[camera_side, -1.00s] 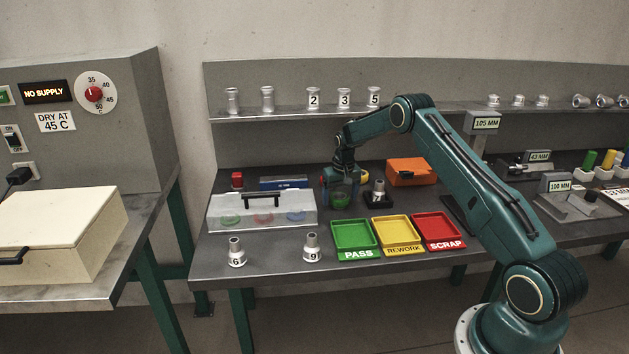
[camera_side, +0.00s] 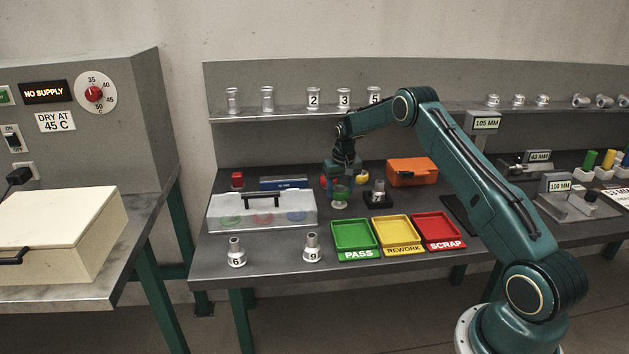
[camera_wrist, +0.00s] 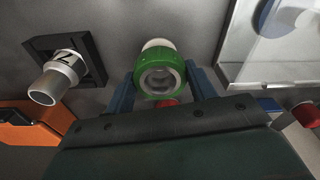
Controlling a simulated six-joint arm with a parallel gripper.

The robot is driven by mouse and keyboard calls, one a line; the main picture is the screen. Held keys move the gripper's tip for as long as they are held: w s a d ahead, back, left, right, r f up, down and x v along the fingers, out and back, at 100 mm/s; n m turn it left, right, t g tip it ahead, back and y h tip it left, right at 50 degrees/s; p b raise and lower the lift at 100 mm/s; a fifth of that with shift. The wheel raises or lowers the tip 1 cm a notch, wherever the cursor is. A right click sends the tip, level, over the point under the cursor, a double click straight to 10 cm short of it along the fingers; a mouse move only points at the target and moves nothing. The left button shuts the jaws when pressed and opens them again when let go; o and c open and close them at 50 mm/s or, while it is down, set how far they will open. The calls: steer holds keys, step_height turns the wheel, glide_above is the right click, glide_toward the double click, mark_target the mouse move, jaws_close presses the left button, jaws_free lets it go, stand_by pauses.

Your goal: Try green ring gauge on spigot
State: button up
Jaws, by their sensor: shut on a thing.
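My gripper (camera_side: 342,182) is shut on the green ring gauge (camera_side: 342,188). In the wrist view the green ring (camera_wrist: 142,82) sits between the two blue fingers of my gripper (camera_wrist: 160,84). A pale round thing (camera_wrist: 157,43) shows just beyond the ring; in the side view a pale base (camera_side: 338,205) stands below it. I cannot tell whether the ring still touches it.
Red, blue and yellow pieces (camera_side: 362,178) crowd around my gripper. A clear lidded box (camera_side: 225,213) is at left, an orange box (camera_side: 411,170) at right. Green (camera_side: 337,253), yellow and red trays lie in front. Castings 6 (camera_side: 236,254) and 9 (camera_side: 311,250) stand at the front left.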

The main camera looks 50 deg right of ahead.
step_height(320, 180, up, 17)
steer(key=shift+r, duration=0.15)
stand_by(0.8)
steer(key=s+d+f, duration=0.2)
steer(key=s+d, duration=0.1)
steer(key=s+d+f, duration=0.2)
steer(key=s+d, duration=0.1)
steer(key=s+d+f, duration=0.2)
steer(key=s+d, duration=0.1)
steer(key=shift+s+d+f, duration=0.1)
steer(key=shift+f, duration=0.25)
steer(key=shift+f, duration=0.15)
steer(key=shift+f, duration=2.2)
